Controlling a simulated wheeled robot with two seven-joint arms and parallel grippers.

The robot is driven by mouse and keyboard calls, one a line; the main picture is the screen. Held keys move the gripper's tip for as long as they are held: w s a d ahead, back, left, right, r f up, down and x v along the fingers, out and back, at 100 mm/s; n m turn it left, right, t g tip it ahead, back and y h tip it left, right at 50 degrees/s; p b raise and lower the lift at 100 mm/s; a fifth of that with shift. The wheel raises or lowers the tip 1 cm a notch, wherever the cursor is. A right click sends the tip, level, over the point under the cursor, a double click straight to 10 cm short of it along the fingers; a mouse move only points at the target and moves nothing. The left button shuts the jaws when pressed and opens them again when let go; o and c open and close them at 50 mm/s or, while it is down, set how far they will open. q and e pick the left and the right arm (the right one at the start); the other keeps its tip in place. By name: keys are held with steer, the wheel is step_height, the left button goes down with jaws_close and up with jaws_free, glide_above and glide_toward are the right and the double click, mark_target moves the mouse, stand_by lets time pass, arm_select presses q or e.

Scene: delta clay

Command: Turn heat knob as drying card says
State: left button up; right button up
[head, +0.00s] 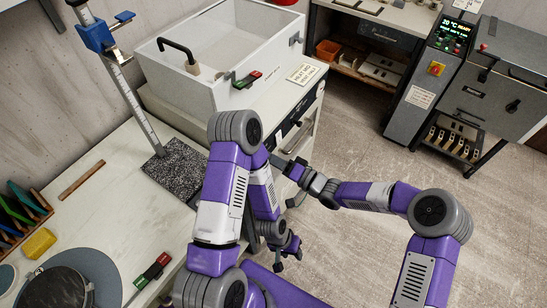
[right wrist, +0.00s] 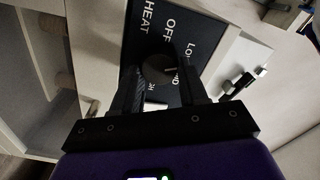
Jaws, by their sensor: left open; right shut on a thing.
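The drying card (head: 302,73) lies on the ledge of the white cabinet (head: 215,85); its top line appears to read HEAT MED, with the smaller line unclear. In the right wrist view, the round dark heat knob (right wrist: 157,69) sits on a black panel (right wrist: 150,28) marked HEAT, OFF and LO. Other labels are partly hidden by a finger, and the knob's setting is hard to read. My right gripper (right wrist: 162,84) is shut on the knob, a finger on each side. My left gripper (head: 287,253) hangs open and empty below the cabinet front, apart from it.
A blue-clamped upright ruler (head: 120,80) stands on the left bench. A grey machine with a lit display (head: 456,30) stands at the back right. The floor (head: 365,150) between is clear.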

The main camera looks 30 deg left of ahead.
steer(key=m, duration=1.1)
steer(key=shift+s+f+p, duration=0.1)
steer(key=shift+f+p, duration=0.2)
steer(key=shift+p, duration=0.05)
steer(key=o, duration=1)
steer(key=shift+o, duration=0.2)
steer(key=shift+r, duration=0.1)
steer(key=d+p, duration=0.1)
steer(key=d, duration=0.6)
steer(key=shift+s+d, duration=0.3)
